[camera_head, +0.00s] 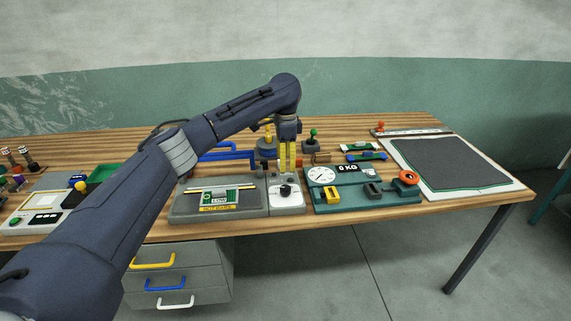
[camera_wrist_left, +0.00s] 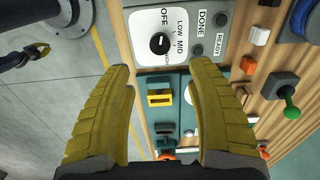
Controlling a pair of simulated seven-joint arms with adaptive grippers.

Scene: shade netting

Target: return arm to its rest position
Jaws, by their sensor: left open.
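My left arm reaches in from the left in the head view, over the workbench (camera_head: 350,222). Its gripper (camera_head: 291,158) points down with two yellow fingers, above the dial unit (camera_head: 287,205) beside the hot board (camera_head: 218,203). In the left wrist view the fingers (camera_wrist_left: 161,70) stand apart with nothing between them. The dial unit (camera_wrist_left: 160,42) with its black knob lies below and beyond the fingertips.
A green-headed lever (camera_head: 313,140) and small boards sit behind. A dark mat (camera_head: 451,163) covers the right end. Drawers (camera_head: 178,278) hang below the bench. The air above the mat is clear.

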